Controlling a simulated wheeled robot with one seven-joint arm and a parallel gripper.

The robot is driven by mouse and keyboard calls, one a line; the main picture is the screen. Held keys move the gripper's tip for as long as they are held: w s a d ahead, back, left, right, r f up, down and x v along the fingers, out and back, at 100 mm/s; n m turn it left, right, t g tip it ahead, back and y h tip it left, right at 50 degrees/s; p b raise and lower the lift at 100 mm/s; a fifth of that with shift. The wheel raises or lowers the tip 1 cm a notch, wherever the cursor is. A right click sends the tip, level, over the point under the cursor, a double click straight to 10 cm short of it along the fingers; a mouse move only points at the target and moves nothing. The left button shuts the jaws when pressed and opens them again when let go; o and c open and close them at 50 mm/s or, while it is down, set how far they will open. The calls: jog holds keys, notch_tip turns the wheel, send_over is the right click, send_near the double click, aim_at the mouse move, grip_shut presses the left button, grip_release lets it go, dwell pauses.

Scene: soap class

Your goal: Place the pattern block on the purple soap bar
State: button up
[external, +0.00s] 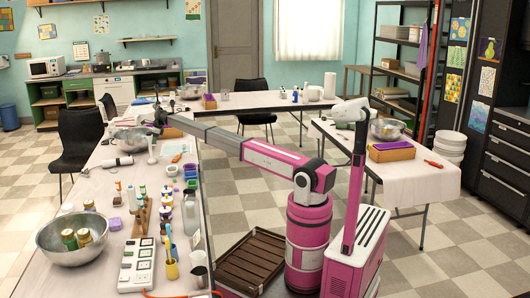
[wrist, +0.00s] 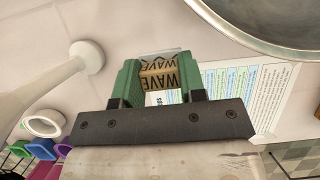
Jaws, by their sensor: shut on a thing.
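My gripper (wrist: 159,82) has two green fingers, shut on a small tan wooden pattern block (wrist: 160,76) with "WAVE" in black letters. The block is held between the fingertips, above the white tabletop and a printed sheet. In the external view my gripper (external: 158,118) is at the end of the outstretched arm, over the far part of the long left table; the block is too small to make out there. A small lavender block, seemingly the purple soap bar (external: 115,224), lies nearer on that table, left of the bottles. It is not seen in the wrist view.
A steel bowl (wrist: 275,22) is close to my gripper at upper right, and a white round-ended object (wrist: 87,57) is at left. Coloured cups (external: 190,172), bottles, a power strip (external: 137,265) and a large bowl with jars (external: 80,240) crowd the table (external: 85,185).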

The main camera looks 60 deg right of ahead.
notch_tip(320, 180, up, 17)
jog(key=s+a+n, duration=0.1)
jog(key=s+a, duration=0.3)
jog(key=a, duration=0.7)
jog(key=s+a+n+g, duration=0.1)
jog(key=s+a, duration=0.3)
jog(key=a, duration=0.6)
jog(key=s+a+n, duration=0.1)
jog(key=s+a, duration=0.4)
jog(key=a, duration=0.6)
jog(key=n+g+y, duration=0.1)
jog(key=n+g, duration=0.1)
jog(key=n, duration=0.4)
send_over(112, 223)
jog(key=d, duration=0.2)
notch_tip(112, 223, down, 11)
jog(key=f, duration=1)
jog(key=shift+a+f, duration=0.25)
jog(key=shift+f, duration=0.15)
jog(key=shift+f, duration=0.1)
jog(key=o, duration=1)
